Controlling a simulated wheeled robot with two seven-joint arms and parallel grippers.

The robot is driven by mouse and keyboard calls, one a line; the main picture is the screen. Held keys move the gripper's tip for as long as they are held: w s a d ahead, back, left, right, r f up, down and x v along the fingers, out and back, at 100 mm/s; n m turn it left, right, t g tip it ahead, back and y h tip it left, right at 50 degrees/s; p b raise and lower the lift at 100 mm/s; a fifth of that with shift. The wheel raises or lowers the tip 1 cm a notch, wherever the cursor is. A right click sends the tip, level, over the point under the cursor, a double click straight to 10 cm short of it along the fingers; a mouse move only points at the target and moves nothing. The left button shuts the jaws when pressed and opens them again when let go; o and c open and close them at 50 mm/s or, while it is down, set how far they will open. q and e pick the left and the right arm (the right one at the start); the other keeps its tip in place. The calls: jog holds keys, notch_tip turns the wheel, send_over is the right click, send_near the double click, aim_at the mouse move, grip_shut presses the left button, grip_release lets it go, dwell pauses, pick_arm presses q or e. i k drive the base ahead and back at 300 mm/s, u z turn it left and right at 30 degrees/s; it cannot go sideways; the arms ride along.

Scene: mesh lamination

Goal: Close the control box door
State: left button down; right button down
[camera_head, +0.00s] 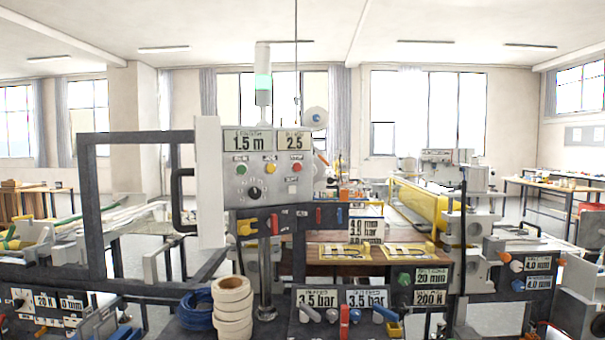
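The control box (268,170) stands left of centre, with buttons, a dial and labels reading 1.5 m and 2.5 on its front. A pale upright panel (210,182) at its left edge looks like the door, swung out from the front face, which is exposed. I cannot tell its exact angle. A black bar handle (177,200) sticks out from the left side of this panel. Neither of my grippers shows in the head view.
A dark open frame (88,200) stands left of the handle. Tape rolls (232,305) and a blue coil (195,311) lie below the box. A signal lamp (263,85) rises above it. A yellow guard (418,203) and labelled valves stand to the right.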

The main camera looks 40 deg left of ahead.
aim_at(207, 171)
jog(key=z, duration=0.35)
jog(key=k, duration=1.1)
jog(key=u, duration=1.5)
jog(key=i, duration=0.5)
jog(key=k, duration=0.55)
jog(key=u, duration=0.25)
jog(key=i, duration=0.5)
